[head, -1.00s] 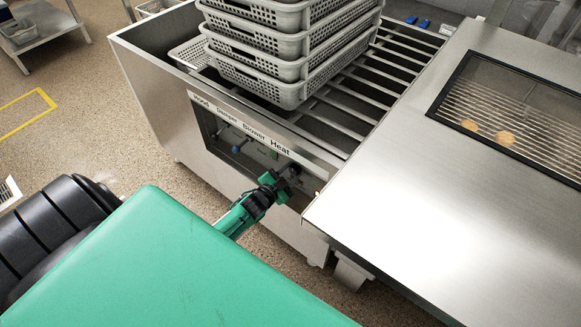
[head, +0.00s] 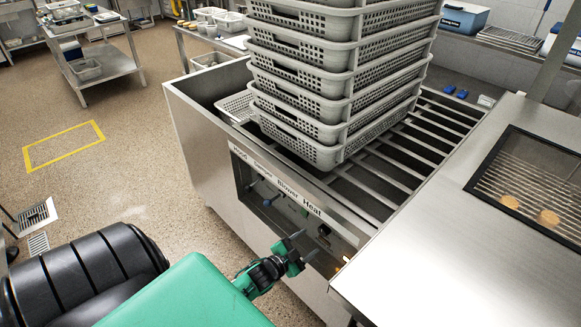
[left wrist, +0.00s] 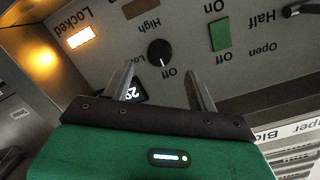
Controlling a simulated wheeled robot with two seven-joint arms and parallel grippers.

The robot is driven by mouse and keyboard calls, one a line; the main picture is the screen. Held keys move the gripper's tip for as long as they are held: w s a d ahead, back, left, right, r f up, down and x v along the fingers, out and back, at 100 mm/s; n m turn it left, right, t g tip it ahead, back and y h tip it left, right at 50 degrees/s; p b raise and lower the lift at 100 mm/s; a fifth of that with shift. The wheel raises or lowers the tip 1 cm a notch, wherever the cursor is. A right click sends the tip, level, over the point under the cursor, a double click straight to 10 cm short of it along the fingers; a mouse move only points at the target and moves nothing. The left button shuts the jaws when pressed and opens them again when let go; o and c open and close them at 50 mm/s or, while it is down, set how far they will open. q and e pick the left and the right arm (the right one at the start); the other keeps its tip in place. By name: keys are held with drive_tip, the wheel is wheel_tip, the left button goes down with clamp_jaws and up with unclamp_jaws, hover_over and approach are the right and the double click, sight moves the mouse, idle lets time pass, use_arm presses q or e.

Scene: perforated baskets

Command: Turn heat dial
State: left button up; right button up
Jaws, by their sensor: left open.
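The heat dial (head: 324,230) is a small black round knob on the control panel under the word "Heat". My left gripper (head: 300,245) is open in front of the panel, just left of and below the dial. In the left wrist view its fingertips (left wrist: 162,73) stand apart on either side of the dial's line, with a visible gap to the knob. My right gripper is out of view.
A lit "Locked" lamp (left wrist: 81,37) and a green switch (left wrist: 219,35) flank the dial. A partly hidden display sits behind one finger. Stacked grey baskets (head: 335,85) stand on the rails above. A steel hood (head: 440,230) lies to the right.

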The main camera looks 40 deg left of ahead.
use_arm(q)
drive_tip(key=s, duration=0.7)
drive_tip(key=shift+a+r, duration=0.3)
drive_tip(key=shift+r, duration=0.05)
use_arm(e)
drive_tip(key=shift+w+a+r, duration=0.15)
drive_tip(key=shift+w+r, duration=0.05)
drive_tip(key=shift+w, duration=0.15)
use_arm(q)
drive_tip(key=shift+s, duration=0.1)
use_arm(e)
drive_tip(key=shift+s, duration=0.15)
